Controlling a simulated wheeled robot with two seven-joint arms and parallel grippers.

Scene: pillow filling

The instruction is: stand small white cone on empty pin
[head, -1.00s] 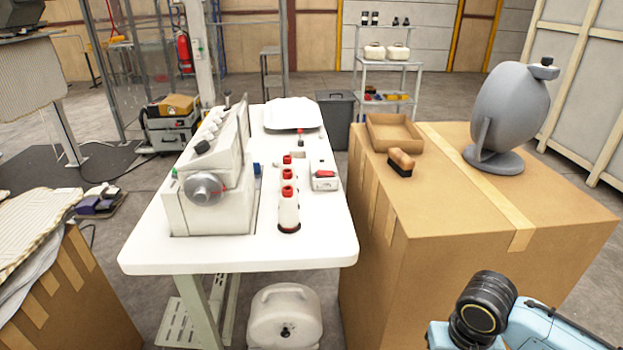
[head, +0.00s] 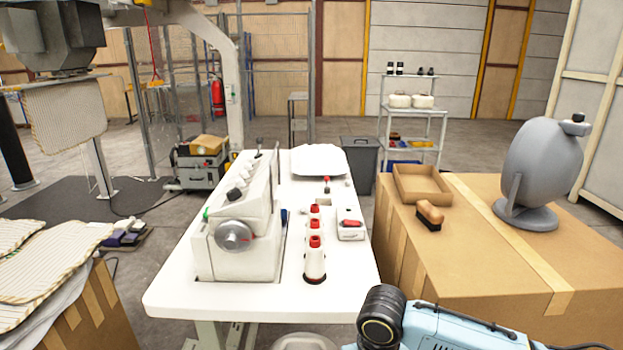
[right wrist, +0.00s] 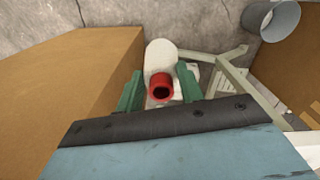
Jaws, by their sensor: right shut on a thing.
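My right gripper (right wrist: 159,90) has green fingers closed on a small cone with a red open top (right wrist: 161,87), seen nearly end-on in the right wrist view. A pale rounded shape lies behind the red top; I cannot tell whether it is the cone's body or a thing below. In the head view only a part of my right arm shows at the bottom. White cones with red tops stand in a row on the white table: a front one (head: 315,262), a middle one (head: 315,229) and a back one (head: 314,211). I cannot make out an empty pin. My left gripper is out of view.
A white sewing machine (head: 240,240) stands left of the cones on the white table (head: 200,304). A small white box with a red part (head: 350,227) is right of them. A cardboard box (head: 480,240) with a brush (head: 429,216) and an open tray (head: 423,190) stands beside the table.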

